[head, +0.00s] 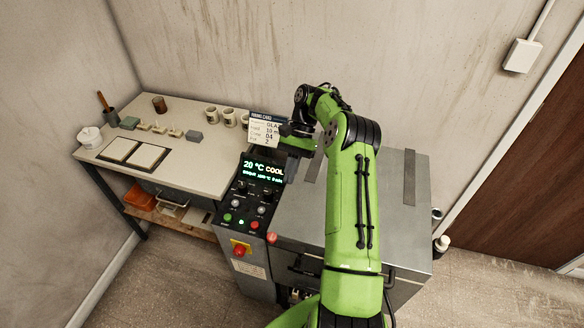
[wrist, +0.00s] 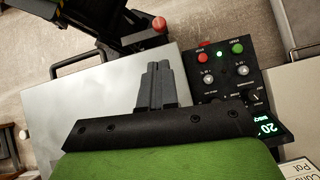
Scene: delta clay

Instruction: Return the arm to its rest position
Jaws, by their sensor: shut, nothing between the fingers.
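My green arm (head: 350,210) reaches up over the grey metal kiln and folds down at its far end, beside the control panel (head: 245,205). In the wrist view my gripper (wrist: 158,72) has its dark fingers together with nothing between them. They show against the kiln's pale lid (wrist: 105,100), left of the panel. I cannot tell the fingers' height above the lid. In the head view the wrist hangs close to the firing card (head: 264,127), and the fingertips are hard to make out.
The panel display reads 20 °C COOL; a red emergency button (head: 240,249) sits below. A worktable (head: 200,165) at left holds cups, small blocks and two pale tiles. A brown door (head: 530,170) is at right. Bare floor (head: 500,290) lies at the lower right.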

